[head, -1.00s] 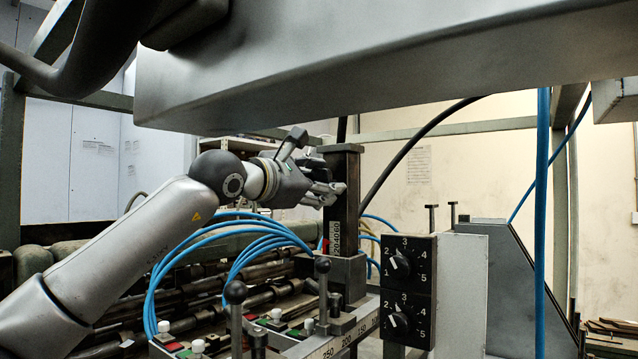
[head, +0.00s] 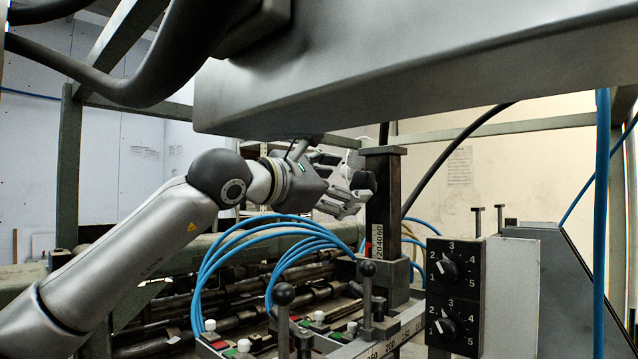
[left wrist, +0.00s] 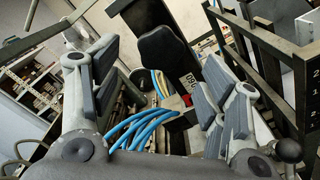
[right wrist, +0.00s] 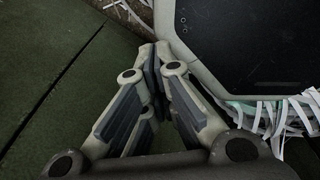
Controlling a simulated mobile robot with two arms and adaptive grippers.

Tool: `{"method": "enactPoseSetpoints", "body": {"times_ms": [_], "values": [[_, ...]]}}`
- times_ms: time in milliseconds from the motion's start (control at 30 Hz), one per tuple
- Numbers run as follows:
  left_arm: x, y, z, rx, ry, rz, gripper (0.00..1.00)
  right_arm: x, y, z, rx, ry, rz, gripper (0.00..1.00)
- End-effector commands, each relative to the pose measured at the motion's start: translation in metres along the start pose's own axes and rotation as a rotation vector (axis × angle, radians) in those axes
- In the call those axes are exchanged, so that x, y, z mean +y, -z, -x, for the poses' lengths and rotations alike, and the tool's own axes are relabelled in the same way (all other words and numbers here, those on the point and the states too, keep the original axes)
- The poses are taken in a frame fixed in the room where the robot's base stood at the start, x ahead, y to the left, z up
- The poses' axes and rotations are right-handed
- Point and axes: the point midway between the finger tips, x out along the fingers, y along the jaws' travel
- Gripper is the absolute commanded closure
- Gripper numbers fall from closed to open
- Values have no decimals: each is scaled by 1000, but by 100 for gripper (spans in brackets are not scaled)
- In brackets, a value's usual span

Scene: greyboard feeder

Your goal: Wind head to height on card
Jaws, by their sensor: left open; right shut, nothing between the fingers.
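I see no crank clearly. A sheet of paper (head: 460,166) hangs on the back wall; its text is unreadable. My right gripper (right wrist: 155,70) is shut and empty, seen only in its wrist view.
Blue hoses (head: 250,240) loop below my left wrist. Ball-topped levers (head: 284,297) and push buttons stand in front of the post. A box with two numbered dials (head: 447,268) is to its right. A large grey beam (head: 400,75) crosses overhead. Paper strips (right wrist: 275,115) lie near my right gripper.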

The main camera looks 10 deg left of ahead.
Motion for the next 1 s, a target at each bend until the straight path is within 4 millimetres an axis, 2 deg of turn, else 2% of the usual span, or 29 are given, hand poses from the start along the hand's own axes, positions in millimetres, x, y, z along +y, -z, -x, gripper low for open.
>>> {"method": "enactPoseSetpoints", "body": {"times_ms": [33,200,400,1000], "values": [[1,1,11,-1,-1,0,32,0,0,0,0,0,0,100],[1,0,37,-1,-1,0,32,0,0,0,0,1,0,100],[0,0,54,-1,0,1,32,-1,0,0,0,1,0,100],[-1,1,54,-10,14,35,32,-1,1,4,1,1,-1,100]]}}
